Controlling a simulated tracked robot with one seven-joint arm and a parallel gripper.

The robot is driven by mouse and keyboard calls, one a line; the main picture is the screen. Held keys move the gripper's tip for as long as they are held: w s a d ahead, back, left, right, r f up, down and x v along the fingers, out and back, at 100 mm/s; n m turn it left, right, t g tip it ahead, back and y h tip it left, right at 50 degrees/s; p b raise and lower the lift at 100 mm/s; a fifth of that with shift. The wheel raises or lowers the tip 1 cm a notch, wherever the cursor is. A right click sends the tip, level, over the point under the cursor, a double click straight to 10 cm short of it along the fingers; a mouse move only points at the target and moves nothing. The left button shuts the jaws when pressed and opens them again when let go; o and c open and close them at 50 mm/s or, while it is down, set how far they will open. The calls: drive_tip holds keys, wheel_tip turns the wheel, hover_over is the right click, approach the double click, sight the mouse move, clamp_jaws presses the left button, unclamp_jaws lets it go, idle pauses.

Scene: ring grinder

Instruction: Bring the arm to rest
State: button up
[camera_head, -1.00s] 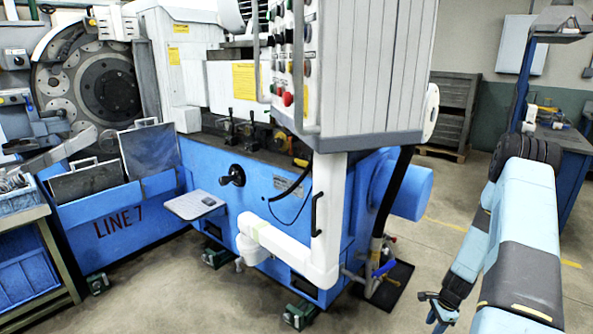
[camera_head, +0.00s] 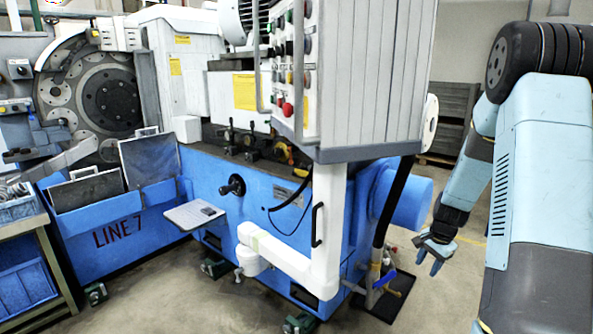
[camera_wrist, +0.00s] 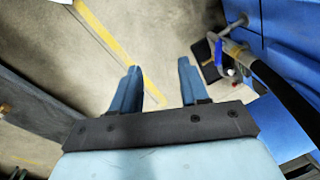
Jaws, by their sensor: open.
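My gripper (camera_head: 435,254) hangs at the lower right of the head view, pointing down, to the right of the blue grinder (camera_head: 146,217). In the wrist view its two blue fingers (camera_wrist: 159,88) stand apart with bare floor between them, so it is open and empty. My arm fills the right edge of the head view, with its elbow raised high and the forearm sloping down to the gripper.
A white control cabinet (camera_head: 375,75) overhangs the grinder. A black floor tray (camera_head: 392,297) with pipes lies left of my gripper and shows in the wrist view (camera_wrist: 212,70). Grey crates (camera_head: 452,118) stand behind. The floor under my gripper is clear.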

drive_tip(key=s+a+r+n+t, duration=0.1)
drive_tip(key=s+a+r+n, duration=0.3)
drive_tip(key=r, duration=0.7)
drive_tip(key=s+a+r+n+t, duration=0.1)
drive_tip(key=s+a+r+n, duration=0.1)
drive_tip(key=s+a+r, duration=0.6)
drive_tip(key=s+a+r+n+t, duration=0.1)
drive_tip(key=s+a+r+n, duration=0.1)
drive_tip(key=s+r, duration=0.4)
drive_tip(key=s+a+r+n+t, duration=0.1)
drive_tip(key=s+a+r+n, duration=0.1)
drive_tip(key=s+r, duration=0.4)
drive_tip(key=s+n, duration=0.1)
drive_tip(key=s, duration=0.4)
drive_tip(key=shift+a+n+h, duration=0.3)
drive_tip(key=shift+a+n, duration=0.05)
drive_tip(key=shift+n, duration=0.05)
drive_tip(key=shift+r, duration=0.1)
idle(0.4)
